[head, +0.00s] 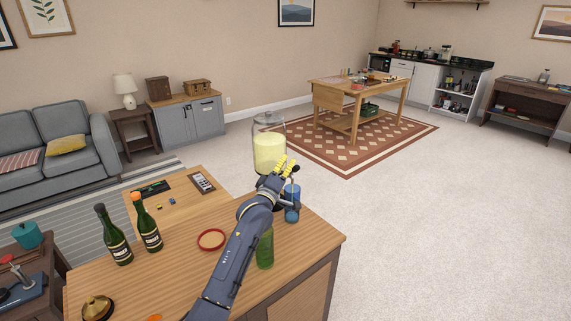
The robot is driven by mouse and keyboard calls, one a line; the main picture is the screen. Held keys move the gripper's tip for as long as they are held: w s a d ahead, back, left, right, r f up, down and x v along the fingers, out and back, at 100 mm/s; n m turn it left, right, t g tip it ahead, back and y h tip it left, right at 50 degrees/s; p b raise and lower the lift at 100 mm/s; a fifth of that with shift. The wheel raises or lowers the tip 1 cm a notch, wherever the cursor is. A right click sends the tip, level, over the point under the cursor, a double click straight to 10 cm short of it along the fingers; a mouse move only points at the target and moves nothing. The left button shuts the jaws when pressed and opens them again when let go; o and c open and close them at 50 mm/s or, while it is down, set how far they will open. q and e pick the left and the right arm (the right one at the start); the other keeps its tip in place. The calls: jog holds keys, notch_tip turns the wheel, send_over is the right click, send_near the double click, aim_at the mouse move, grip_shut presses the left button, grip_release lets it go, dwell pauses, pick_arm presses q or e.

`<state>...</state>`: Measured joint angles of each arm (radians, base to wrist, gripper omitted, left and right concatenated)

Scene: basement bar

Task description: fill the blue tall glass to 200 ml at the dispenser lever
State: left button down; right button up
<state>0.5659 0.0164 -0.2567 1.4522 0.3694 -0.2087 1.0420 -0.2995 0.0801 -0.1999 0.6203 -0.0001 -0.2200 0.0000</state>
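The dispenser (269,152) is a clear lidded jar of pale yellow liquid at the far end of the wooden counter. Its lever is not visible, and my arm covers the lower part. The blue tall glass (292,214) stands upright at the counter's right side, just right of my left wrist and partly covered by it. The glass's fill level is unclear. My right gripper is not in view.
A green glass (265,250) stands right of my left forearm. A red-rimmed round dish (211,240) and two dark green bottles (115,236) (146,224) are left of it.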

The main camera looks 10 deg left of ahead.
pick_arm(q)
jog(key=shift+s, duration=0.15)
jog(key=v, duration=1.2)
jog(key=c, duration=2.1)
grip_release()
jog(key=shift+c, duration=0.2)
jog(key=r, duration=0.1)
jog(key=w+r, duration=0.1)
jog(key=r, duration=0.1)
jog(key=shift+w+a+r+n+t+y, duration=0.2)
jog(key=shift+r+n+t+y, duration=0.1)
jog(key=shift+t, duration=0.1)
grip_shut()
jog(key=shift+w+a+f+n+g+y, duration=0.3)
jog(key=shift+w+n+g, duration=0.3)
jog(key=shift+n, duration=0.25)
jog(key=shift+w+a+f+n+g+y, duration=0.25)
jog(key=shift+w+n+g, duration=0.3)
jog(key=shift+n, duration=0.35)
jog(key=shift+w+a+f+n+g+y, duration=0.2)
jog(key=shift+w+a+n+g, duration=0.2)
jog(key=shift+w+n, duration=0.35)
